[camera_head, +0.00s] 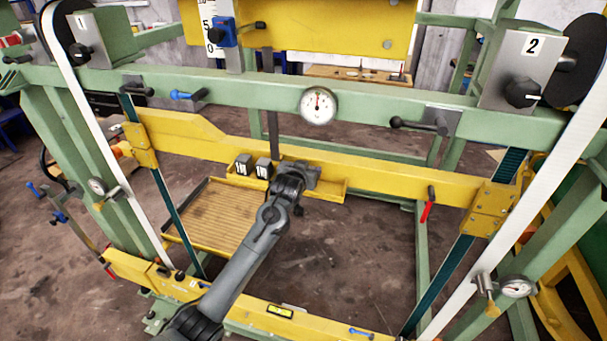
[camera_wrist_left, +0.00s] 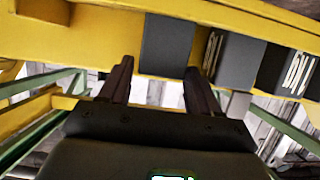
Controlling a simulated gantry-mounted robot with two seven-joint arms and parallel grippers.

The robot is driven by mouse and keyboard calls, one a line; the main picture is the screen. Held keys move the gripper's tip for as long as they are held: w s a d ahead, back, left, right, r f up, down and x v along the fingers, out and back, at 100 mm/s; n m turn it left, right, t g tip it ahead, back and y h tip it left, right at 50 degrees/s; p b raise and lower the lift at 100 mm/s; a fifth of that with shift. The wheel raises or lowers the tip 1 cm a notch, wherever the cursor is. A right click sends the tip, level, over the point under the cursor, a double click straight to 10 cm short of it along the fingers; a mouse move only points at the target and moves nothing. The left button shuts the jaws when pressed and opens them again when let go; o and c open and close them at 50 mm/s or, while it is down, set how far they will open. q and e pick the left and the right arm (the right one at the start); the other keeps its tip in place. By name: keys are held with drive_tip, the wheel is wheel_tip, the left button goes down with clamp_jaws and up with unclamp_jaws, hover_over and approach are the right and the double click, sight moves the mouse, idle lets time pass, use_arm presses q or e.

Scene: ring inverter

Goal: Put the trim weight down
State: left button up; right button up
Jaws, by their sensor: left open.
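My left gripper (camera_head: 298,172) is at the yellow ledge in the middle of the frame; its fingertips are hard to make out there. In the left wrist view the gripper (camera_wrist_left: 159,72) is open, one dark finger on each side of the view's middle. A plain dark grey block (camera_wrist_left: 167,42), likely the trim weight, stands at the yellow ledge just beyond the fingertips. The right finger overlaps its lower corner; whether they touch I cannot tell. In the head view the arm mostly hides this block.
Two labelled dark weights (camera_head: 243,164) (camera_head: 264,167) stand beside the gripper on the yellow beam (camera_head: 390,180); they also show in the left wrist view (camera_wrist_left: 232,66). A slatted tray (camera_head: 213,222) lies below. A round dial (camera_head: 318,105) sits on the green crossbar (camera_head: 260,95) above.

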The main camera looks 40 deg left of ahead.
use_arm(q)
drive_tip(key=b+v, duration=0.2)
drive_tip(key=v, duration=0.8)
drive_tip(key=s+d+f+m+g+h, duration=0.2)
drive_tip(key=s+d+f, duration=0.4)
drive_tip(key=s+f, duration=0.3)
drive_tip(key=s+d+f+m+g+h, duration=0.1)
drive_tip(key=s+d+f+m+g, duration=0.1)
drive_tip(key=s+d+f, duration=0.7)
drive_tip(key=s+d+f+m+g+h, duration=0.1)
drive_tip(key=s+d+f+g, duration=0.1)
drive_tip(key=s, duration=0.7)
drive_tip(key=s+d+f+m+g+h, duration=0.1)
drive_tip(key=s+d+f+g, duration=0.1)
drive_tip(key=s+f, duration=0.3)
drive_tip(key=s+d, duration=0.1)
drive_tip(key=s, duration=0.3)
drive_tip(key=shift+s+f+g, duration=0.2)
drive_tip(key=shift+s+g, duration=0.05)
drive_tip(key=shift+g, duration=0.15)
drive_tip(key=shift+d+r, duration=0.1)
wheel_tip(320, 180, up, 7)
drive_tip(key=p, duration=0.6)
drive_tip(key=shift+p, duration=0.35)
